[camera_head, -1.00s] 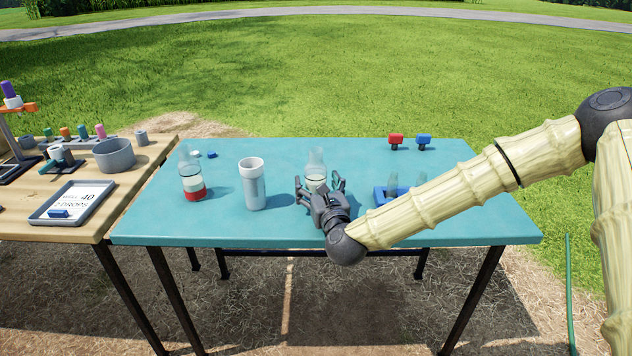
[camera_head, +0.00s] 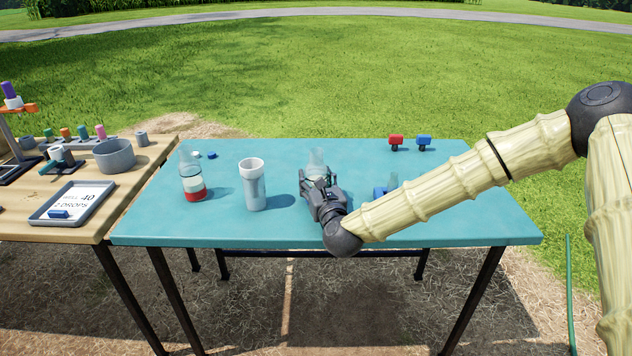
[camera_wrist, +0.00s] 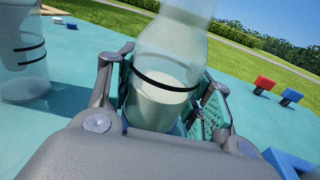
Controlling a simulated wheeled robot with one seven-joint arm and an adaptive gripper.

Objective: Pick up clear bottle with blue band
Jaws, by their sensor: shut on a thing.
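A clear bottle (camera_head: 317,157) with pale cloudy liquid and a dark ring stands upright at the middle of the teal table. It fills the centre of the wrist view (camera_wrist: 170,60). My gripper (camera_head: 319,181) is shut on its lower body, with one finger on each side in the wrist view (camera_wrist: 167,92). The fingers and palm hide most of its base; a little blue shows low down there, but I cannot make out a full band. I cannot tell whether its base touches the table.
Left of my gripper stand a tall whitish cylinder (camera_head: 253,185) and a clear bottle with a red band (camera_head: 193,182). A blue holder (camera_head: 380,191) sits close on the right, partly behind my arm. Small red (camera_head: 396,139) and blue (camera_head: 424,140) pieces lie at the back right.

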